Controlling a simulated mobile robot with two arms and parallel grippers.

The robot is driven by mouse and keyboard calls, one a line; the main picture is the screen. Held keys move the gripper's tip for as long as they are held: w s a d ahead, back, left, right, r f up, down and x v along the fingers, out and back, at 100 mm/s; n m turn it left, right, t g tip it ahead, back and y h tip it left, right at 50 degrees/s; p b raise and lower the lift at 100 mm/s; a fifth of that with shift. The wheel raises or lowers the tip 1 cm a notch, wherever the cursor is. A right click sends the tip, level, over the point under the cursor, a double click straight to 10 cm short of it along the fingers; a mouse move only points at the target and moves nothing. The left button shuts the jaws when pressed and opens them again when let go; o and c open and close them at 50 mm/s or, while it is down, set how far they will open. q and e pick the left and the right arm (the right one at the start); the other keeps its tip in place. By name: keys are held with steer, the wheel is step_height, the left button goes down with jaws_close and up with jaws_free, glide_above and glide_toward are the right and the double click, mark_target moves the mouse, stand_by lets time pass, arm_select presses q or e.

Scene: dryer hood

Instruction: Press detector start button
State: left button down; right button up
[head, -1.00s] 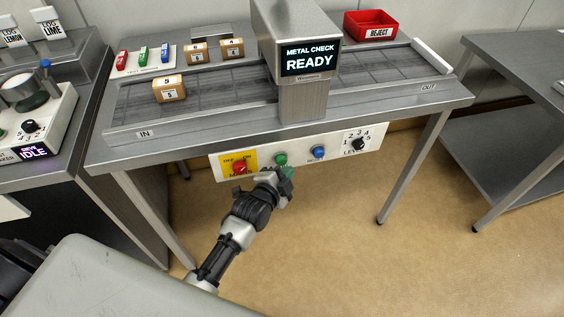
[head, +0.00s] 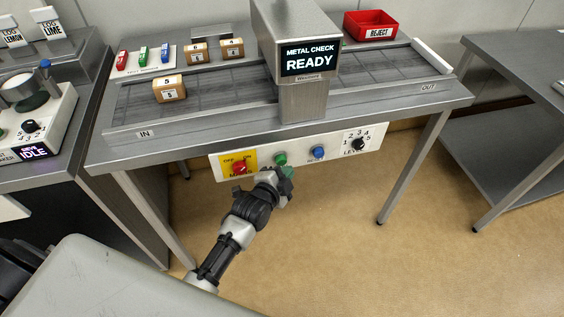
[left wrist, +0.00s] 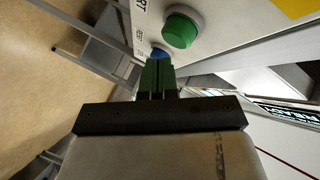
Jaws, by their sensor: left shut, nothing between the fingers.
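The metal detector (head: 303,95) stands over the conveyor, and its screen reads "METAL CHECK READY". Its white front panel (head: 212,168) carries a green button (head: 280,159), between a red main switch (head: 239,167) on a yellow plate and a blue button (head: 318,152). My left gripper (head: 286,172) is shut and empty, just in front of and below the green button. In the left wrist view the green button (left wrist: 181,27) stands beyond the shut dark green fingertips (left wrist: 157,65), up and to the right of them. A gap seems to show between them. My right gripper is not in view.
A level dial (head: 358,144) sits at the panel's right end. The floor in front is clear.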

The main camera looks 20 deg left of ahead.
arm_select(q)
steer(key=shift+w+a, duration=0.25)
steer(key=shift+w, duration=0.05)
